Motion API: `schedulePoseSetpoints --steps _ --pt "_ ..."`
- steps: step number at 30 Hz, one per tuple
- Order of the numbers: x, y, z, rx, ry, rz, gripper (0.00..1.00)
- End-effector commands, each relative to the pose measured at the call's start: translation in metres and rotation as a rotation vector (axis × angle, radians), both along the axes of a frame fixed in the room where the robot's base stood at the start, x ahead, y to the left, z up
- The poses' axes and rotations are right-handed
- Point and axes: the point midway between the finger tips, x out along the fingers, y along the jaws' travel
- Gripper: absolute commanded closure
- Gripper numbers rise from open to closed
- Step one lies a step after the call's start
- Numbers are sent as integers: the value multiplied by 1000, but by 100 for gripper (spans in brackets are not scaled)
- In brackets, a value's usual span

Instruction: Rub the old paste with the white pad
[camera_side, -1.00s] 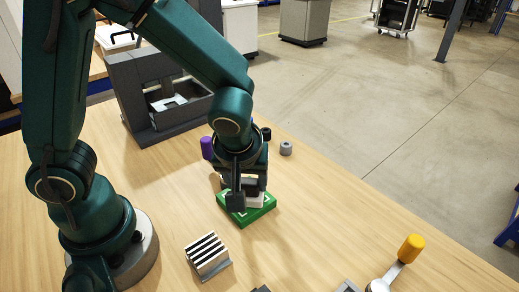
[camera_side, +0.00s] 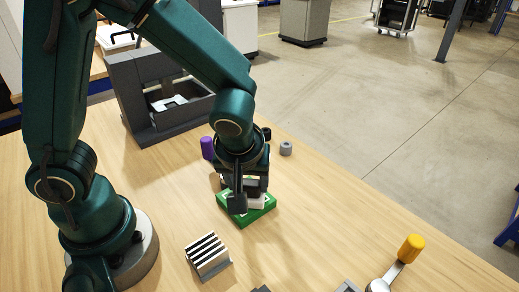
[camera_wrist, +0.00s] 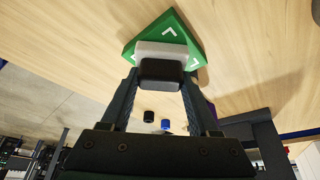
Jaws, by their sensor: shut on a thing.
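My gripper (camera_side: 248,190) is over the green block (camera_side: 262,211) on the wooden table, its fingers pointing down. In the wrist view my gripper (camera_wrist: 160,82) is shut on a dark block with the white pad (camera_wrist: 160,49) at its far side. The white pad (camera_side: 257,201) is low against the top of the green block, which also shows in the wrist view (camera_wrist: 188,30) with white corner marks. Whether the pad touches the surface is hard to tell. The old paste cannot be seen; the pad and gripper cover the middle of the block.
A purple cylinder (camera_side: 207,148) and a small grey ring-like part (camera_side: 286,148) stand behind my gripper. A dark grey fixture (camera_side: 158,100) is at the back left. Table right of the green block is clear.

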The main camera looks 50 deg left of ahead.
Motion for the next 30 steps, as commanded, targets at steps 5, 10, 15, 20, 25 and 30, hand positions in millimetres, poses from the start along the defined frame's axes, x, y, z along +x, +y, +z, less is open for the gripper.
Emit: schedulePoseSetpoints --steps 5,10,15,20,25,30 --pt "0 -18 0 -1 0 -4 90" --pt "1 -24 8 -4 -6 4 90" --pt "0 -24 32 -6 -2 2 90" --pt "0 -24 46 -5 -2 1 90" --pt "0 -24 61 -5 -2 0 90" --pt "0 -24 75 -5 -1 2 90"
